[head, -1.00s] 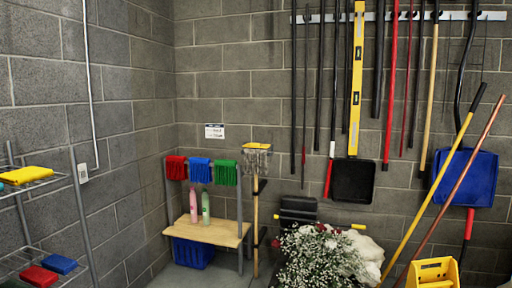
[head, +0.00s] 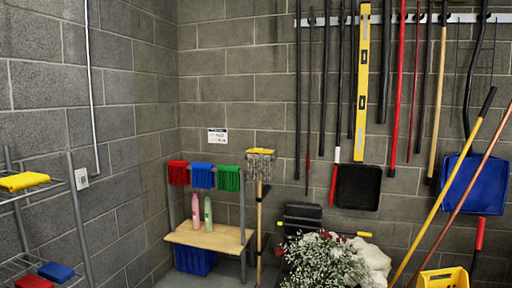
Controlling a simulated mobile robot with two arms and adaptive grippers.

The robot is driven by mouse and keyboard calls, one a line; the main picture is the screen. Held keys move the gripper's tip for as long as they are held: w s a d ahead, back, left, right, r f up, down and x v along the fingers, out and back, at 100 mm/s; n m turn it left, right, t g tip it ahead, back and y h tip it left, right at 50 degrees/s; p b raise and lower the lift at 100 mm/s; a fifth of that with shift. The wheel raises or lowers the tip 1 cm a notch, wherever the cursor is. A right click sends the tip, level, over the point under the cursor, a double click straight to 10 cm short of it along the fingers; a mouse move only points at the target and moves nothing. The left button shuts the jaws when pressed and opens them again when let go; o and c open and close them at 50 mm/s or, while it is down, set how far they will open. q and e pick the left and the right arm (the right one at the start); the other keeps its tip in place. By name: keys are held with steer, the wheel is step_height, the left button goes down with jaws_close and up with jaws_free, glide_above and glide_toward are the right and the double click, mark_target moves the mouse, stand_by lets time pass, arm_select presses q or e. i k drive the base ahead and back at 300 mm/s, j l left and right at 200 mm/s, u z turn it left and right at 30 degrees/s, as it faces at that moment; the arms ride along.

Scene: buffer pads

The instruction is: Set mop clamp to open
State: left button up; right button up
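A mop with a yellow clamp head (head: 260,152) stands upright against the back wall, right of the wooden bench. Grey strands hang from the clamp, and a wooden handle with black grips runs down below it. The clamp is too small in view to tell whether it is open or shut. Neither of my grippers shows in the head view.
A wooden bench (head: 210,236) holds two bottles, with red, blue and green cloths hanging behind it. A wire shelf (head: 38,190) stands at left. White flowers (head: 325,262), a yellow bucket (head: 443,278) and leaning poles crowd the lower right. Tools hang on a wall rack (head: 400,19).

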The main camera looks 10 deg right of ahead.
mark_target(255, 149)
steer(key=i+l+u, duration=0.2)
steer(key=i+l, duration=0.3)
steer(key=i+l+u, duration=0.2)
steer(key=i+l, duration=0.45)
steer(key=i+l+u, duration=0.2)
steer(key=i+l, duration=0.35)
steer(key=l, duration=0.1)
